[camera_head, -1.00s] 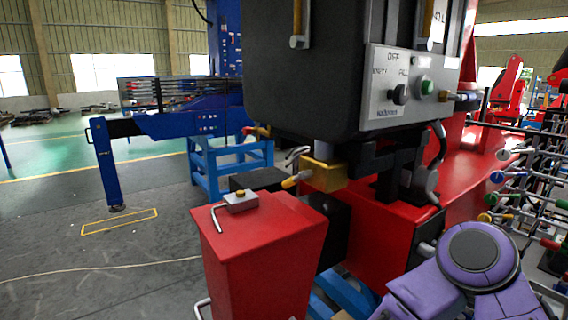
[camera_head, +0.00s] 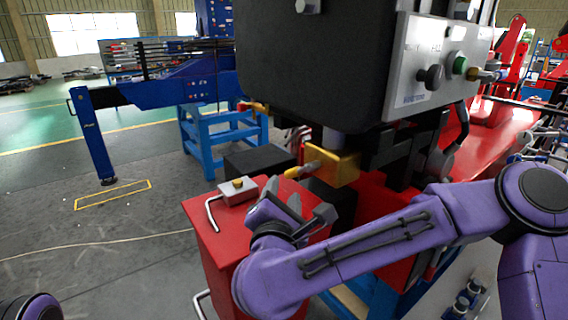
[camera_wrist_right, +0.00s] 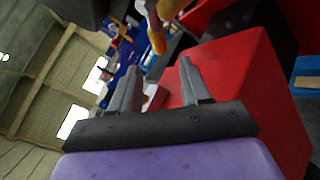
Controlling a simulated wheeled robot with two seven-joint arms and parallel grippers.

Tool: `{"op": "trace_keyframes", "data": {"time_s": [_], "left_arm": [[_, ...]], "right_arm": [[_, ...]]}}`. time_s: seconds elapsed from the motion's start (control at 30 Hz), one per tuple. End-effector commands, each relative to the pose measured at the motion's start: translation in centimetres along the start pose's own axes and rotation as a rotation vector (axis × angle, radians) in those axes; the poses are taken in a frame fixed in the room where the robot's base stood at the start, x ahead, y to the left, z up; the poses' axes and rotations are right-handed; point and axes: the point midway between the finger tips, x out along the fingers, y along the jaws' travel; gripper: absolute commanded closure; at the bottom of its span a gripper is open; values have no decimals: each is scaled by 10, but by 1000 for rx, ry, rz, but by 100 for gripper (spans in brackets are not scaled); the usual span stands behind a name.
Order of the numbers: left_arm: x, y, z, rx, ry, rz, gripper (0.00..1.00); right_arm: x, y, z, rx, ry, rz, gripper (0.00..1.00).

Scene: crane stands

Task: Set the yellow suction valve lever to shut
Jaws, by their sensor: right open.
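The yellow lever (camera_head: 302,171) sticks out to the left from a brass valve block (camera_head: 345,166) below the black tank. It also shows in the right wrist view (camera_wrist_right: 156,36), just beyond the fingertips. My right gripper (camera_head: 308,207) is open and empty, just below the lever and in front of it in the head view. In the right wrist view its two fingers (camera_wrist_right: 158,78) are spread apart, with the lever ahead between their tips. No contact with the lever shows. My left gripper is out of view.
A red box (camera_head: 222,243) with a small grey block and bent rod (camera_head: 229,196) on top stands close below my right gripper. The black tank (camera_head: 310,65) and its grey control panel (camera_head: 425,65) overhang the valve. Open floor lies to the left.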

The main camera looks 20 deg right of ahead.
Motion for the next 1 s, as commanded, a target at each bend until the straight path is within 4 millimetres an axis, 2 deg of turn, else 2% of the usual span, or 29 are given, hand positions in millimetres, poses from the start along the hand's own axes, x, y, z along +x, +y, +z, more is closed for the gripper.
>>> {"op": "trace_keyframes", "data": {"time_s": [0.2, 0.4, 0.57, 0.8, 0.83, 0.97, 1.0], "left_arm": [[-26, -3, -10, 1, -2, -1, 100], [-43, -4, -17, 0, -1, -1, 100], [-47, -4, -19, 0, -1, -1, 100], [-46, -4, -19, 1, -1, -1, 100], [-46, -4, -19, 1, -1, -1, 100], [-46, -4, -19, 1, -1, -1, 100], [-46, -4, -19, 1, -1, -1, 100]], "right_arm": [[44, 0, 7, -2, -3, -10, 53], [84, 0, 5, -3, -3, -8, 53], [99, -1, 2, -3, -2, -3, 53], [101, -1, 0, -4, 0, -1, 53], [100, -1, 0, -4, 0, -1, 57], [100, -1, 0, -4, 0, -1, 99], [100, -1, 0, -4, 0, -1, 100]]}}
